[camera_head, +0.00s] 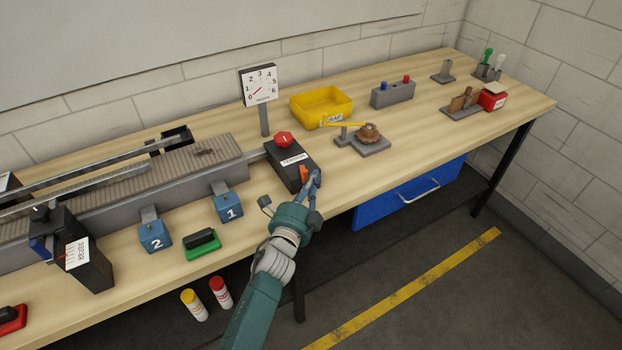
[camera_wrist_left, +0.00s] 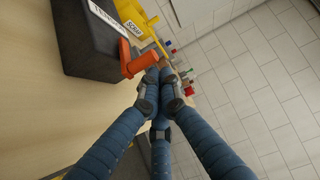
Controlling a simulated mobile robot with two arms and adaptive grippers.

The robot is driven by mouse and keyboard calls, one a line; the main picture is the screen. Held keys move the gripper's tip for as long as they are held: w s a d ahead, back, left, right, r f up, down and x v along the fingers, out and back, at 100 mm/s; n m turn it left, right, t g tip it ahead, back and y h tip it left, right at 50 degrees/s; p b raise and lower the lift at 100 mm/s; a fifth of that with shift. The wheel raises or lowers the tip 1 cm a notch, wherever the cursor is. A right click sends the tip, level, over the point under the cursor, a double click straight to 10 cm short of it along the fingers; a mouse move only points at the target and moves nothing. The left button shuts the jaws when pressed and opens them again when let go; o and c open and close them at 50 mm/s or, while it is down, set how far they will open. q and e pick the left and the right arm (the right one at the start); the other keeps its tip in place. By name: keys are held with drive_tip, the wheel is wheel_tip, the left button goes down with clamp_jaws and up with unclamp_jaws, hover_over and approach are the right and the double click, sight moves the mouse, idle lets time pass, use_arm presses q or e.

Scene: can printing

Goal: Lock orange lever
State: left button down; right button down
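The orange lever (camera_head: 304,173) sticks out of the front of the black box with a red knob (camera_head: 284,139) and a white label. In the left wrist view the lever (camera_wrist_left: 138,63) shows as an orange block on the side of the dark box (camera_wrist_left: 88,45). My left gripper (camera_head: 315,182) is just right of the lever. In the wrist view its blue fingers (camera_wrist_left: 160,76) are drawn together, their tips at the lever's free end. They look shut beside it; whether they touch it I cannot tell. My right gripper is in neither view.
A dial gauge (camera_head: 261,87) stands behind the box, with a yellow bin (camera_head: 321,106) to its right. A conveyor (camera_head: 190,168) and blue blocks numbered 1 (camera_head: 228,207) and 2 (camera_head: 155,236) are left. The table's front edge lies below my gripper.

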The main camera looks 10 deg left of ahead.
use_arm(q)
drive_tip(key=shift+d, duration=0.1)
drive_tip(key=shift+s+r, duration=0.1)
drive_tip(key=shift+a+m+h+p, duration=0.25)
drive_tip(key=shift+m+h+p, duration=0.05)
drive_tip(key=shift+h, duration=0.1)
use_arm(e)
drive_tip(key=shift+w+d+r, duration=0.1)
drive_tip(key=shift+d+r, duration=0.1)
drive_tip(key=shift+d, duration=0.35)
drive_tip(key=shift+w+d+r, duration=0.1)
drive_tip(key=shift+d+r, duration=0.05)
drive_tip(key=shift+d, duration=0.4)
use_arm(q)
drive_tip(key=shift+a, duration=0.1)
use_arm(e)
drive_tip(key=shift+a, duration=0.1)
use_arm(q)
drive_tip(key=shift+s+a+m+g+h+p, duration=0.15)
drive_tip(key=shift+m+g+h+p, duration=0.2)
drive_tip(key=shift+h, duration=0.25)
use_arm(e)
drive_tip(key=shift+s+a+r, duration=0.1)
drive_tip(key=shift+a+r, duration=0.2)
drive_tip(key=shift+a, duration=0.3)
